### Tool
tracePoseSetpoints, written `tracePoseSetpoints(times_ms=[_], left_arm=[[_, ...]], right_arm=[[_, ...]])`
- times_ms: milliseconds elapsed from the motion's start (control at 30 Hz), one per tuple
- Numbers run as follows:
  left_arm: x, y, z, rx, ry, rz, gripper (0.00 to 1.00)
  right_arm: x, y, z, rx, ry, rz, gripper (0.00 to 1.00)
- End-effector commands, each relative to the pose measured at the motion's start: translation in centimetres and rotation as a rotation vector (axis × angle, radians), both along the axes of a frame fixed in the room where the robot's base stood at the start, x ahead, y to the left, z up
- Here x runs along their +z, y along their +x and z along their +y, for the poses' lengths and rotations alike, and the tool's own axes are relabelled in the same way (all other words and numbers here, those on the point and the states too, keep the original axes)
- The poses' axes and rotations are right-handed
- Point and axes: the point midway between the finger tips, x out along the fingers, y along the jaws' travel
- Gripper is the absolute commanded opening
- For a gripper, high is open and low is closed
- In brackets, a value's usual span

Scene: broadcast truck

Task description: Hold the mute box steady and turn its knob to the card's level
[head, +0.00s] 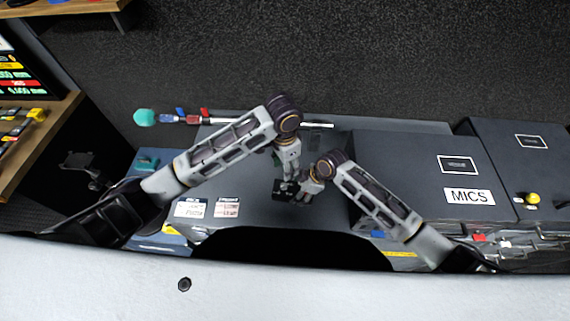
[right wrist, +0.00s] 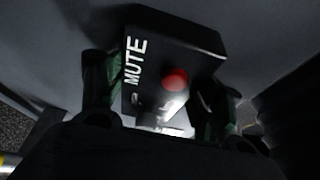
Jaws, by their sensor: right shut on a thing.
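The black mute box (right wrist: 195,52) fills the middle of the right wrist view, with white "MUTE" lettering and a round red button. A pale part (right wrist: 165,112) below the button is blurred; I cannot tell if it is the knob. My right gripper (right wrist: 158,105) has a finger on each side of the box and is shut on it. In the head view the box (head: 281,196) is a small dark shape on the grey top, and my right gripper (head: 308,188) is at its right. My left gripper (head: 287,186) is right over it, its fingers too small to read. Two printed cards (head: 190,208) (head: 227,207) lie to the left.
A grey case marked MICS (head: 468,196) stands at the right, with a yellow knob (head: 533,198) farther right. A teal-headed item (head: 144,117) and red and blue pieces lie along the far edge. A screen (head: 18,75) and shelf are at the far left.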

Motion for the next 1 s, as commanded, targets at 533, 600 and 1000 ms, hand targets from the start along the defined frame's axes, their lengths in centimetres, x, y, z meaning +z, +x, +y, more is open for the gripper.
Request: tracePoseSetpoints(times_ms=[533, 600, 1000], left_arm=[[-0.01, -0.04, -0.12, 0.064, -0.005, 0.004, 0.45], [-0.01, -0.04, -0.12, 0.064, -0.005, 0.004, 0.45], [-0.01, -0.04, -0.12, 0.064, -0.005, 0.004, 0.45]], right_arm=[[0.03, 0.01, 0.03, 0.0, 0.001, 0.0, 0.35], [0.03, 0.01, 0.03, 0.0, 0.001, 0.0, 0.35], [0.02, 0.0, 0.02, 0.0, 0.001, 0.0, 0.92]])
